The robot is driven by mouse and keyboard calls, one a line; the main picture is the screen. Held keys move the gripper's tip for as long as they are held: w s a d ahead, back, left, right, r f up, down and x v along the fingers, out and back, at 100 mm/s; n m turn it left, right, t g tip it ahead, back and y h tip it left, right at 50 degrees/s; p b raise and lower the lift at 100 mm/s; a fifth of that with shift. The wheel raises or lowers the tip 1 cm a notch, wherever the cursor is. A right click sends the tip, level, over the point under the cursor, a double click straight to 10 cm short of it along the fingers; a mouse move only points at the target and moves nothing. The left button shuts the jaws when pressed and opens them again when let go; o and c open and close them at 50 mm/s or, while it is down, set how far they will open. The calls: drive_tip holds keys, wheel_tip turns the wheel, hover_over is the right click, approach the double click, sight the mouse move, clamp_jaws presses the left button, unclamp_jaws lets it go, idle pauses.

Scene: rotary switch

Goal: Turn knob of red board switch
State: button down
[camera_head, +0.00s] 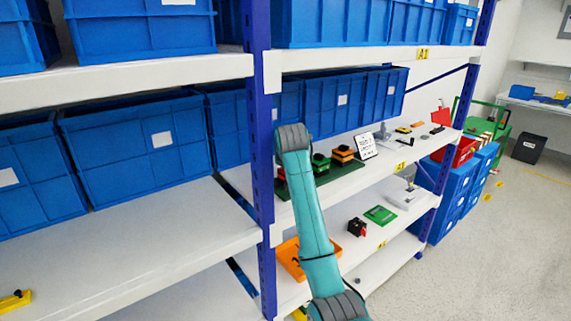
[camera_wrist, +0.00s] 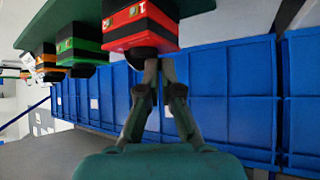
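The red board switch (camera_wrist: 138,28) is a red and black box with a dark knob (camera_wrist: 143,52), at the top middle of the wrist view. In the head view a sliver of the red switch (camera_head: 281,174) shows between the blue post and my arm. My gripper (camera_wrist: 159,65) has its two fingers converged, with only a narrow gap at the tips. The tips are at the right side of the knob in the wrist view, close to the box. I cannot tell whether they touch the knob. The head view hides my gripper behind my arm.
A green switch (camera_wrist: 82,45) and an orange switch (camera_wrist: 48,68) sit beside the red one on the green board (camera_head: 343,183). A blue post (camera_head: 259,130) stands just left of my arm. Blue bins (camera_head: 140,145) line the shelf. A small sign (camera_head: 366,146) stands right of the switches.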

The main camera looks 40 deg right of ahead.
drive_tip(key=shift+f, duration=0.25)
drive_tip(key=shift+s+d, duration=0.2)
drive_tip(key=shift+d, duration=0.5)
drive_tip(key=shift+s+r, duration=0.2)
drive_tip(key=a+v, duration=0.1)
drive_tip(key=v, duration=1.1)
drive_tip(key=shift+w, duration=0.25)
